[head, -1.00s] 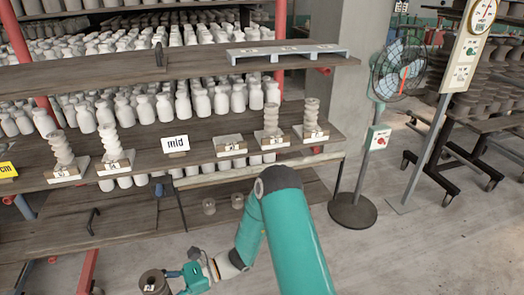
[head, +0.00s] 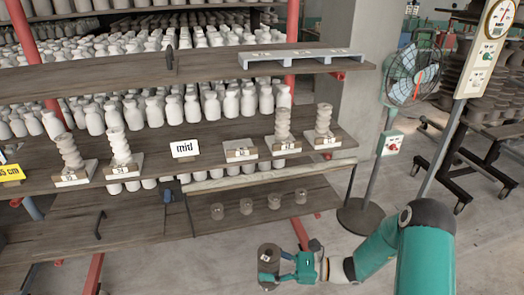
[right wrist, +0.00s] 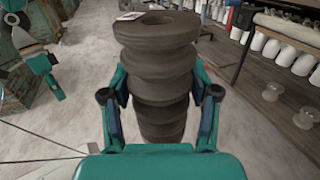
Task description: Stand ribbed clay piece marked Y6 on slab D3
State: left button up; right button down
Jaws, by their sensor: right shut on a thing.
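My right gripper (head: 288,268) is shut around the middle of a dark brown ribbed clay piece (head: 268,262), held upright in front of the shelves. In the right wrist view, the ribbed piece (right wrist: 157,70) stands between the fingers (right wrist: 160,100). A small label lies on its top, but I cannot read it. On the middle shelf, a bare slab (head: 239,154) with a label sits right of the "mld" sign. Its mark is too small to read, so I cannot confirm D3. A teal arm end in the right wrist view (right wrist: 40,65) looks like my left gripper; its jaws are unclear.
Pale ribbed pieces stand on slabs either side: two at left (head: 119,146) and two at right (head: 323,120). An upper shelf (head: 120,72) and a pale pallet (head: 300,64) overhang. Small clay pieces (head: 246,206) sit on the lower shelf. A fan (head: 412,77) stands at right.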

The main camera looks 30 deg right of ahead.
aim_at(239, 146)
jog(key=z, duration=0.45)
jog(key=i, duration=1)
jog(key=u, duration=0.45)
